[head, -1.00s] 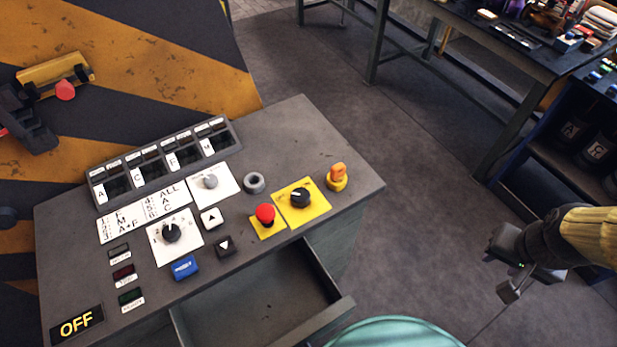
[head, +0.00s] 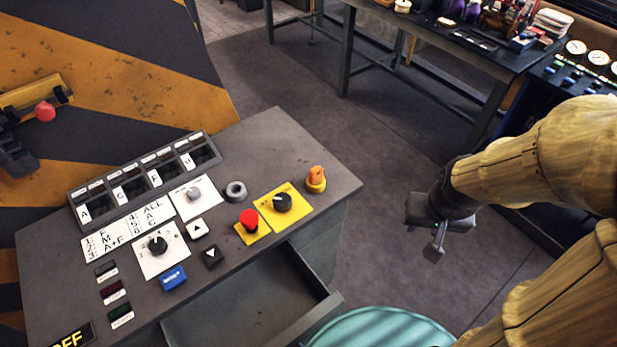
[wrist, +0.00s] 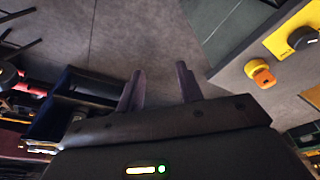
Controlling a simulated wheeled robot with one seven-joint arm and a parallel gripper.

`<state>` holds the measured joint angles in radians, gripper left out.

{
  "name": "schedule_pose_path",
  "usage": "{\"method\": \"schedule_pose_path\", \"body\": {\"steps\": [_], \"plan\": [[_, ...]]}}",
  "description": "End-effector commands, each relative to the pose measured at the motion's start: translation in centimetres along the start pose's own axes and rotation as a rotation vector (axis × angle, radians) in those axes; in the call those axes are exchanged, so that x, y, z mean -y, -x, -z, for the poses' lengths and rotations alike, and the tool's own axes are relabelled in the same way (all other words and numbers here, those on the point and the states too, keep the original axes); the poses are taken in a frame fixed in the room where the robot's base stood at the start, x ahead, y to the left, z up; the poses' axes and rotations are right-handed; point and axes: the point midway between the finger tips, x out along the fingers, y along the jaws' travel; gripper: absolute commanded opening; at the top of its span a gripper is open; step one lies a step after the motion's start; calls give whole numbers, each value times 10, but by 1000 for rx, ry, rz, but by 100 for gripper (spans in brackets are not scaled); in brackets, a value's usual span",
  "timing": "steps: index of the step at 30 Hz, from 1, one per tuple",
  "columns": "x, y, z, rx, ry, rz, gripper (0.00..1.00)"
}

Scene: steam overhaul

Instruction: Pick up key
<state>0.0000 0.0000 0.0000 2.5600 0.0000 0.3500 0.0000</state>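An orange piece (head: 316,173) stands upright in a round yellow base on the right part of the grey control panel (head: 285,140). It looks like a key in its switch, though its shape is too small to be sure. It also shows at the right in the wrist view (wrist: 264,78). No other key is visible. My gripper (head: 434,249) hangs over the floor, right of the panel and apart from it. In the wrist view, its two fingers (wrist: 159,85) are spread with nothing between them, so it is open and empty.
An open drawer (head: 300,325) juts from the panel's front, its visible inside bare. A teal round top (head: 385,328) is below it. A red button (head: 249,218) and black knob (head: 283,202) sit left of the orange piece. A cluttered workbench (head: 455,45) stands behind.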

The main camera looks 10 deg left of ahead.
Motion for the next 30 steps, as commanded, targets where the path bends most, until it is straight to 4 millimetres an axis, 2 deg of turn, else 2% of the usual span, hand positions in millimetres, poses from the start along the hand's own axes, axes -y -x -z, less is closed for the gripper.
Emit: {"method": "schedule_pose_path", "body": {"steps": [4, 8, 13, 20, 24, 30], "plan": [[0, 0, 0, 0, 0, 0, 36], [0, 0, 2, -4, 7, -1, 60], [-1, -7, 19, -40, 77, -11, 60], [10, -32, 59, -164, 300, 8, 60], [28, -48, 77, -257, 440, 58, 60], [64, -65, 87, -401, 601, 176, 60]]}}
